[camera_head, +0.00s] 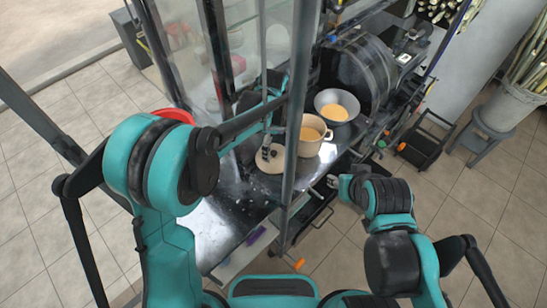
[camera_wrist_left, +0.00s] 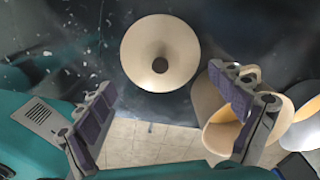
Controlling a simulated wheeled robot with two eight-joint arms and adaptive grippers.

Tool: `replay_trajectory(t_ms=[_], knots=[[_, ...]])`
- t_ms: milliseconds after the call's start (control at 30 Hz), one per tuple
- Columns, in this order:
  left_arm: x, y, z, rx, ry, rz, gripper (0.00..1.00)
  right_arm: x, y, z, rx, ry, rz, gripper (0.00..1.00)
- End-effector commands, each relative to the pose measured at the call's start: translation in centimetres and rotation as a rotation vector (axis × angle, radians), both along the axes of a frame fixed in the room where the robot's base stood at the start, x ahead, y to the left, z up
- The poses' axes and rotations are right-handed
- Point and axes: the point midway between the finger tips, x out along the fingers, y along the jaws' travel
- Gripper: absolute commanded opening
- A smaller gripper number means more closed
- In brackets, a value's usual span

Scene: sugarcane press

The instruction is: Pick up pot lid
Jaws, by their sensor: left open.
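The pot lid (camera_head: 274,168) is a round cream disc with a dark knob. It lies on the dark metal worktop (camera_head: 212,222) to the left of the cream pot (camera_head: 310,147). In the left wrist view the lid (camera_wrist_left: 138,50) lies beyond the fingertips, its knob facing me. My left gripper (camera_head: 266,150) is over the lid in the head view. In the left wrist view its fingers (camera_wrist_left: 168,115) are spread wide with nothing between them. My right gripper (camera_head: 338,184) is by the counter's right edge, small and partly hidden, so its jaws are unclear.
The pot holds orange liquid, and a grey bowl (camera_head: 325,97) with similar liquid stands behind it. A dark upright post (camera_head: 295,110) crosses in front of the worktop. A large dark drum (camera_head: 355,70) stands at the back. A red bowl (camera_head: 174,115) shows behind my left arm.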

Motion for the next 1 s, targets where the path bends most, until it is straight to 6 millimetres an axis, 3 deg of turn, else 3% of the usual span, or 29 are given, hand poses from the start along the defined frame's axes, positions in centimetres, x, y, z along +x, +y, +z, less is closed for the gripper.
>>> replay_trajectory(t_ms=[300,600,667,867,1000], knots=[[0.0,0.0,-4.6,0.0,-0.001,0.002,0.94,0.0,0.0,-1.0,0.0,0.0,0.0,0.4],[0.0,0.0,-5.1,0.0,-0.001,0.003,0.94,0.0,0.0,-1.0,0.0,0.0,0.0,0.4],[0.0,0.0,-5.1,0.0,-0.001,0.003,0.81,0.0,0.0,-1.0,0.0,0.0,0.0,0.4],[0.0,0.0,-5.1,0.0,-0.001,0.003,0.28,0.0,0.0,-1.0,0.0,0.0,0.0,0.4],[0.0,0.0,-5.2,0.0,0.0,0.003,0.24,0.0,0.0,-1.0,0.0,0.0,0.0,0.4]])
